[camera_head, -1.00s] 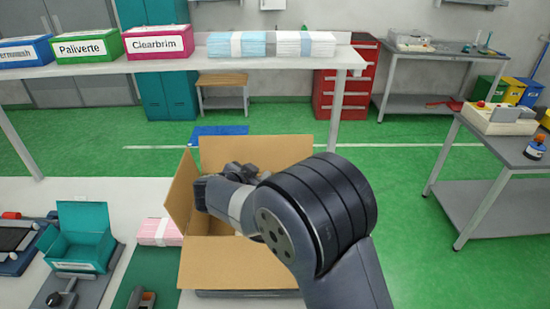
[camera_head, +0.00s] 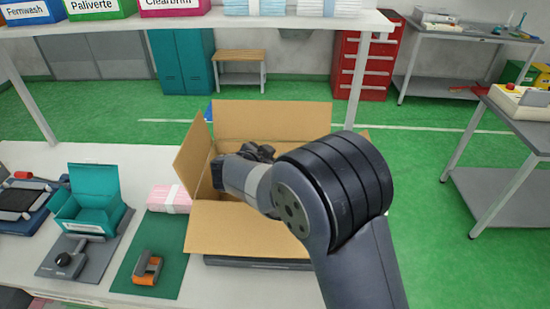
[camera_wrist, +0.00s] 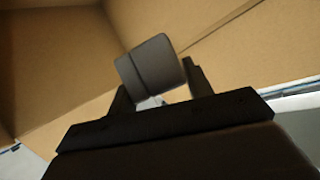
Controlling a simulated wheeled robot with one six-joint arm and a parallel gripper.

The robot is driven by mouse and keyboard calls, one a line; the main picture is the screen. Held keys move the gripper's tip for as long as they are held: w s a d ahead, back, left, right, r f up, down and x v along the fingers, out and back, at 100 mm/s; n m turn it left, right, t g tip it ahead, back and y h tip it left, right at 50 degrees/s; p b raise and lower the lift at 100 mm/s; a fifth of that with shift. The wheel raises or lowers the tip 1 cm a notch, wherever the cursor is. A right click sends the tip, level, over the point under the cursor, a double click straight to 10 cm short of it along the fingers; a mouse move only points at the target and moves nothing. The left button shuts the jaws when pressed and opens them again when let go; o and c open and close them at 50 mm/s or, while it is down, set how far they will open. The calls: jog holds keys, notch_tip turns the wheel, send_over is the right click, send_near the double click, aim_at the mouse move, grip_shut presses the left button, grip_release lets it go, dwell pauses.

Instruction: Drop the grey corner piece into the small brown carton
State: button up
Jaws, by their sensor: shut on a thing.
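A brown carton (camera_head: 247,232) stands open on the white bench in the head view, with its flaps spread. My gripper reaches over its opening; its tip is mostly hidden behind my own wrist there. In the wrist view my gripper (camera_wrist: 156,78) is shut on the grey corner piece (camera_wrist: 150,66), a dark grey block with a seam, held tilted between the two fingers. The carton's brown cardboard (camera_wrist: 60,60) surrounds the piece in that view. The piece cannot be made out clearly in the head view.
Left of the carton lie a pink-and-white pack (camera_head: 170,198), a green mat (camera_head: 128,262) with an orange-and-grey device (camera_head: 147,267), and an open teal box (camera_head: 88,212). A raised shelf (camera_head: 180,24) runs behind.

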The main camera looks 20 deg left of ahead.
jog(key=o, duration=1)
jog(key=b+v, duration=0.1)
jog(key=v, duration=1)
jog(key=shift+w+f, duration=0.1)
jog(key=shift+w, duration=0.05)
jog(key=p+x, duration=0.1)
jog(key=x, duration=0.8)
jog(key=shift+w+d, duration=0.15)
jog(key=shift+w+d+r+p, duration=0.1)
jog(key=shift+w+r+p, duration=0.2)
jog(key=shift+r+p, duration=0.85)
jog(key=shift+w+r+p, duration=0.25)
jog(key=shift+r+p, duration=0.45)
jog(key=shift+p, duration=0.8)
